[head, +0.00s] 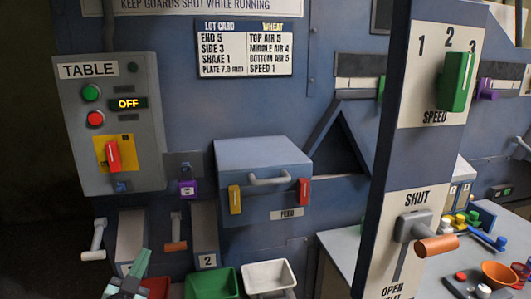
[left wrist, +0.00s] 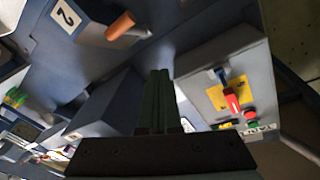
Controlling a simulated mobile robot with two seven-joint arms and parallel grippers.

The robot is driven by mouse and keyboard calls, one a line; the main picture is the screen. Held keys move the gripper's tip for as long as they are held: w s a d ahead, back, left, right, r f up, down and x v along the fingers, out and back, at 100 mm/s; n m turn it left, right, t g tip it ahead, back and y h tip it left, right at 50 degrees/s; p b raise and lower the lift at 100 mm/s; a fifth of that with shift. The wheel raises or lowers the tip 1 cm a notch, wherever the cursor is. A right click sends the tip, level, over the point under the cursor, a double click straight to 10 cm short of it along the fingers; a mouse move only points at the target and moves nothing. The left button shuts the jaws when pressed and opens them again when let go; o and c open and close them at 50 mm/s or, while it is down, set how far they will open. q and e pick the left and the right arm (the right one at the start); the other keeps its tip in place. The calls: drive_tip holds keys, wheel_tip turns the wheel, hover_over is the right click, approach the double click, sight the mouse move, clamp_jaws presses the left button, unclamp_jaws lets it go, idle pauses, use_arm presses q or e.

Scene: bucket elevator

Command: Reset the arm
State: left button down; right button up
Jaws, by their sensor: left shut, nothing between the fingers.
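My left gripper (head: 138,262) shows at the bottom left of the head view, in front of the chutes below the TABLE control box. In the left wrist view its dark green fingers (left wrist: 160,85) are together with nothing between them. They are apart from the TABLE control box (head: 80,165), which also shows in the wrist view (left wrist: 205,65). The box has a red switch handle (head: 113,155) on a yellow plate and a display reading OFF. My right gripper is in neither view.
Grey (head: 98,240) and orange (head: 175,246) chute handles are near my left gripper. Green (head: 212,284) and white (head: 268,276) bins stand below the FEED box (head: 262,170). A blue post (head: 385,165) with SPEED and SHUT plates stands at right, before a cluttered bench (head: 340,245).

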use_arm(q)
drive_tip(key=s+d+f+n+g+h+p, duration=0.1)
drive_tip(key=s+d+f+g, duration=0.15)
drive_tip(key=s+f, duration=0.45)
drive_tip(key=s+d+f+g+h+p, duration=0.15)
drive_tip(key=s+d+f, duration=0.3)
drive_tip(key=f, duration=0.45)
drive_tip(key=s+d+f+n+g, duration=0.1)
drive_tip(key=s+f, duration=0.3)
drive_tip(key=s, duration=0.5)
drive_tip(key=s+d+f+n+g, duration=0.1)
drive_tip(key=s+d+f+g, duration=0.3)
drive_tip(key=s, duration=0.6)
drive_tip(key=shift+f+h+p, duration=0.4)
drive_tip(key=shift+f+h, duration=0.05)
drive_tip(key=shift+f, duration=0.25)
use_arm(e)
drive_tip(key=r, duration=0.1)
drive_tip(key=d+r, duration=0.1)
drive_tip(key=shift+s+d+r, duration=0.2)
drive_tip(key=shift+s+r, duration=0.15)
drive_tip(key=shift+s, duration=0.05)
